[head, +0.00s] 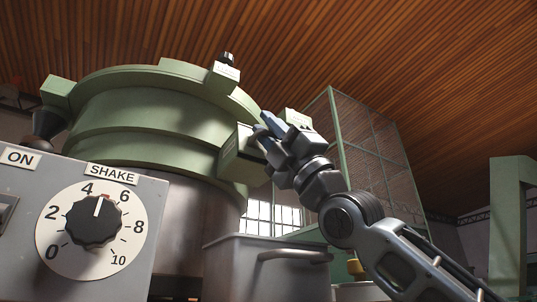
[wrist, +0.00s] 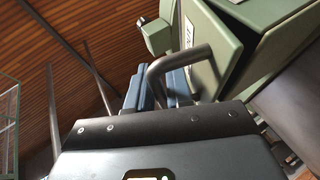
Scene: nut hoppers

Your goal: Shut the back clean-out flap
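A green box with a lid-like flap (wrist: 203,55) fills the upper right of the wrist view. The flap carries a small label and a bent grey bar handle (wrist: 178,60). A dark gap shows between the flap and the box body, so the flap looks ajar. In the head view the green box (head: 243,155) sits on the right side of the round hopper. My gripper (head: 268,124) is right beside it. Its blue fingers (wrist: 158,88) are close to the handle, with a narrow gap between them. I cannot tell whether they grip the bar.
The green round hopper (head: 150,112) stands on a metal drum. A grey control panel (head: 150,190) with a SHAKE dial (head: 94,222) is at the left. A grey bin with a handle (head: 240,262) stands below my gripper. A mesh-sided green frame (head: 370,150) rises behind.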

